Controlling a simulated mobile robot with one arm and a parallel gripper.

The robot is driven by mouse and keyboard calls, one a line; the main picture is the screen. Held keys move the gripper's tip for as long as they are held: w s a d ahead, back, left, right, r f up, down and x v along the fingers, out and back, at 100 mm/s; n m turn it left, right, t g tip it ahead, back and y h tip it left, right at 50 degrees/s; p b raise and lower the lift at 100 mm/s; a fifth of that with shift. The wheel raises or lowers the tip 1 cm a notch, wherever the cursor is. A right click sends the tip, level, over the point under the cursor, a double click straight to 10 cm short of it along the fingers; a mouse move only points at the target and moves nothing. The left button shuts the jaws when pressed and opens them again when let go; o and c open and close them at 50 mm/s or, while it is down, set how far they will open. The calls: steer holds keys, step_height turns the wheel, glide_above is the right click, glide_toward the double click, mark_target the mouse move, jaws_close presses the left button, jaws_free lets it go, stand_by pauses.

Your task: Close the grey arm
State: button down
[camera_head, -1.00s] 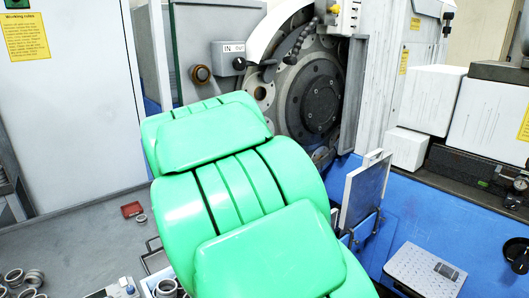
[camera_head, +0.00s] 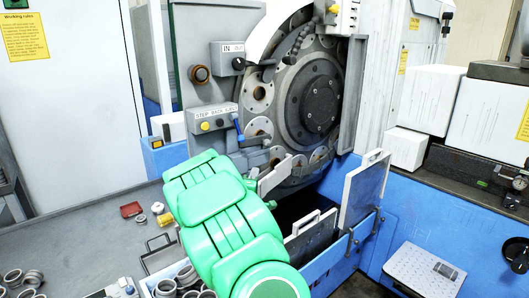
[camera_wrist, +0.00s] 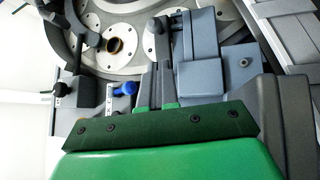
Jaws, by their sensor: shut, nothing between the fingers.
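The grey arm (camera_head: 275,177) appears in the head view as a light grey bar in front of the lower part of the machine's round disc. In the wrist view, a blue-grey arm (camera_wrist: 196,48) stands just right of my fingers, with a block at its lower end. My gripper (camera_wrist: 160,78) is shut and empty, its narrow fingers pointing at the machine. It looks close beside the grey arm, but I cannot tell whether they touch. In the head view my green arm hides most of my gripper and part of the grey arm's lower left end.
The grinder's disc (camera_head: 318,97) stands behind. A control panel (camera_head: 212,119) with a yellow button and blue lever (camera_head: 238,130) is close on the left. An upright grey plate (camera_head: 362,190) stands right, beside a dark opening. Metal rings (camera_head: 180,280) lie front left.

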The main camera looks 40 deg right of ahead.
mark_target(266, 145)
steer(key=shift+s+d+f+n+h, duration=0.25)
steer(key=shift+d+n+h, duration=0.15)
steer(key=shift+d+n, duration=0.1)
steer(key=shift+x, duration=6.9)
steer(key=shift+a+r, duration=0.1)
steer(key=shift+r, duration=0.05)
steer(key=d, duration=0.1)
steer(key=w+d, duration=0.1)
steer(key=shift+w+d+r, duration=0.15)
steer(key=shift+w+d, duration=0.05)
steer(key=shift+d, duration=0.15)
steer(key=s+d+v, duration=0.2)
steer(key=v, duration=1.2)
steer(key=shift+f, duration=0.3)
